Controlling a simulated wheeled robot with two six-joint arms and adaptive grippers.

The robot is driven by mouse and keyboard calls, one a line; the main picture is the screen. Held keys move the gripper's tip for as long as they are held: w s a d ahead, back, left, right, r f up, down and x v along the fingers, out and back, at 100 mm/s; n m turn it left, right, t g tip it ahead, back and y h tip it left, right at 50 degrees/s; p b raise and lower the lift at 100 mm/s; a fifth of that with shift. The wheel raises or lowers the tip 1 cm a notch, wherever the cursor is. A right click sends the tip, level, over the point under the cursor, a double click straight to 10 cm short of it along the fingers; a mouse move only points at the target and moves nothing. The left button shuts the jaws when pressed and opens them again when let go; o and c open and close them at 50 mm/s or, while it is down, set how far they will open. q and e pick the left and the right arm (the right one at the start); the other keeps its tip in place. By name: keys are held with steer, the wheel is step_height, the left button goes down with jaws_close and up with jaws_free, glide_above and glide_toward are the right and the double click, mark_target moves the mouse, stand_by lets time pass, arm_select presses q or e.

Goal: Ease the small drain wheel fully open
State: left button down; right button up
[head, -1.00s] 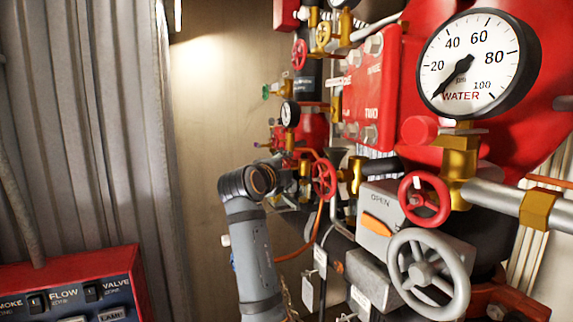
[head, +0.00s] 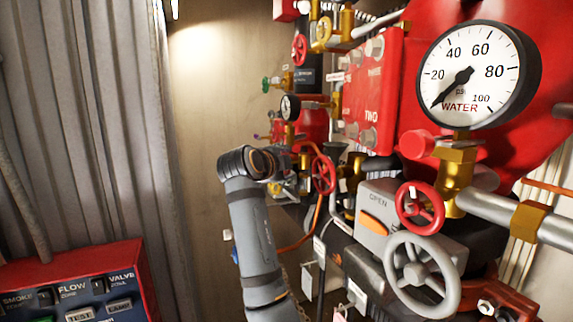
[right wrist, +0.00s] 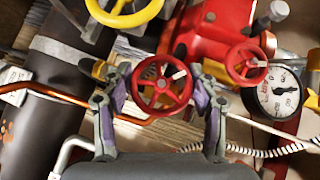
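A small red handwheel (right wrist: 162,85) faces me in the right wrist view, with a pale tag or pointer at its hub. I take it for the drain wheel, but no label on it can be read. My right gripper (right wrist: 160,88) is open, its two purple-padded fingers on either side of the wheel's rim. A narrow gap shows at the left; contact at the right cannot be told. In the head view a grey arm of mine (head: 252,225) reaches toward the pipework, its gripper hidden among the fittings. My left gripper is not identifiable.
A second red wheel (right wrist: 245,65), a gauge (right wrist: 279,92) and a yellow wheel (right wrist: 124,10) sit close around the gripper. In the head view, a large grey wheel (head: 422,275) and a water gauge (head: 478,70) stand right. A control panel (head: 80,290) sits lower left.

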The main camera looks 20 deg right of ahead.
steer(key=o, duration=0.3)
